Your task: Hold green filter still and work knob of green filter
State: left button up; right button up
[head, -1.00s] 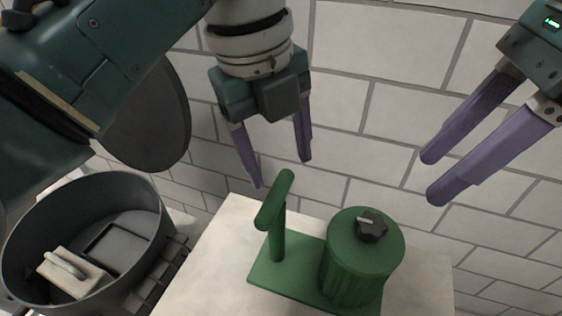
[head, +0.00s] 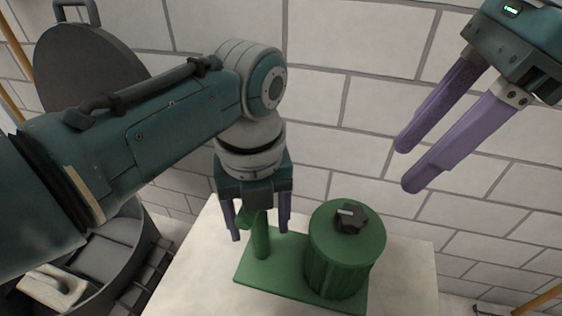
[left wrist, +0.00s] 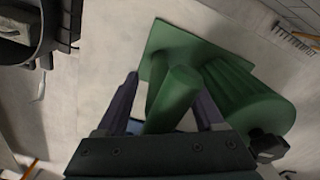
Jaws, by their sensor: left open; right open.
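The green filter has a flat base (head: 285,284), a ribbed canister (head: 338,262) on the right and an upright post with a crossbar handle (head: 261,240) on the left. A dark knob (head: 351,219) with a pale mark sits on the canister's lid. My left gripper (head: 260,232) is open, pointing down, with its fingers on either side of the handle; they hide part of the crossbar. In the left wrist view the handle (left wrist: 172,98) stands between the fingers, and I cannot tell whether they touch it. My right gripper (head: 408,168) is open and empty, above and right of the knob.
The filter stands on a pale tabletop (head: 200,270) in front of a white brick wall. A dark round tub (head: 125,255) with a pale handled block (head: 50,290) is at the lower left, partly behind my left arm. A grey disc (head: 85,65) stands behind.

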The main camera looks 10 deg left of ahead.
pick_arm(q)
jog(key=shift+f, duration=0.15)
grip_shut()
dwell(0.5)
dwell(0.9)
